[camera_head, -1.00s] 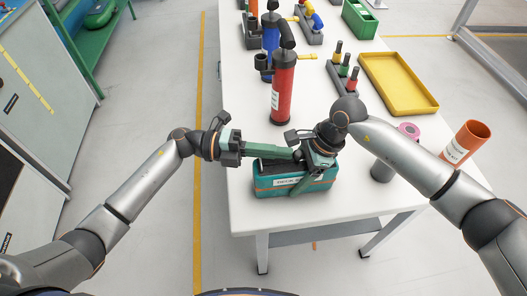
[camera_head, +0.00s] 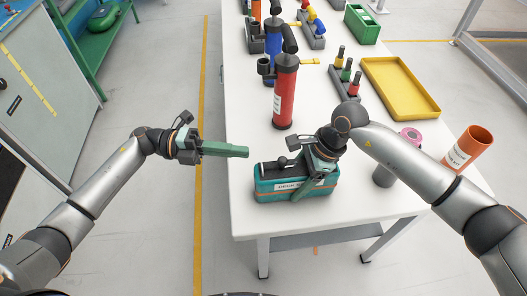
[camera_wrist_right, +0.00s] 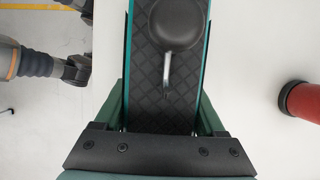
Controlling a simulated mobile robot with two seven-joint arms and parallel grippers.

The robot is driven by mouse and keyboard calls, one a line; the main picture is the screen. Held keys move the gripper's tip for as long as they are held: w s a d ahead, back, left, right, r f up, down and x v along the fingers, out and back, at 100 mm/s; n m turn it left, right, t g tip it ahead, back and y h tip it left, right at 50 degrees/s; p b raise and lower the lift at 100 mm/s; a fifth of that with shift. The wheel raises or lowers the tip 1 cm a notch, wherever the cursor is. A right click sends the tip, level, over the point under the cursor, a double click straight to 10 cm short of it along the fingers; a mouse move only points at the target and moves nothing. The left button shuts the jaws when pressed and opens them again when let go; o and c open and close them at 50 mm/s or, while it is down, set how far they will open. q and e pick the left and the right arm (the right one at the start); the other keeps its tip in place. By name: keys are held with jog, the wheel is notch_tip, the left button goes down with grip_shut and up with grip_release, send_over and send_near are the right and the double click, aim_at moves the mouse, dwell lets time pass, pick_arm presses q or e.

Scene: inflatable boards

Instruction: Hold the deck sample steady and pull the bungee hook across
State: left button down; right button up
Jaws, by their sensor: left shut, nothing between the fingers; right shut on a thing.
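The deck sample (camera_head: 264,189) is a teal block with a white label and a dark top, near the table's front left. My right gripper (camera_head: 311,185) is shut across its right part; in the right wrist view its green fingers flank the dark, diamond-patterned deck (camera_wrist_right: 150,68). A black round knob (camera_wrist_right: 175,22) with a small metal hook (camera_wrist_right: 167,78) below it lies over the deck; I take this for the bungee hook. In the head view a small dark piece (camera_head: 281,161) shows on top. My left gripper (camera_head: 245,151) is shut and empty, up and left of the sample, apart from it.
A red pump (camera_head: 285,95) stands behind the sample. A grey cylinder with a pink ring (camera_head: 411,134) and a tilted orange tube (camera_head: 466,146) are at the right. A yellow tray (camera_head: 400,88) lies farther back. The table's left edge runs close by the sample.

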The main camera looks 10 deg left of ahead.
pick_arm(q)
jog(key=s+a+n+t, duration=0.3)
jog(key=s+a+t, duration=0.15)
jog(key=s, duration=0.55)
send_near(284, 176)
jog(key=s+d+r, duration=0.2)
jog(key=d+r, duration=0.2)
jog(key=shift+w+d+f+y, duration=0.1)
jog(key=shift+w+d+y, duration=0.1)
jog(key=shift+w, duration=0.3)
jog(key=shift+w+d+y, duration=0.1)
jog(key=shift+w+y, duration=0.1)
jog(key=shift+w, duration=0.3)
jog(key=shift+w+d, duration=0.4)
jog(key=shift+w, duration=0.45)
jog(key=shift+x, duration=2.25)
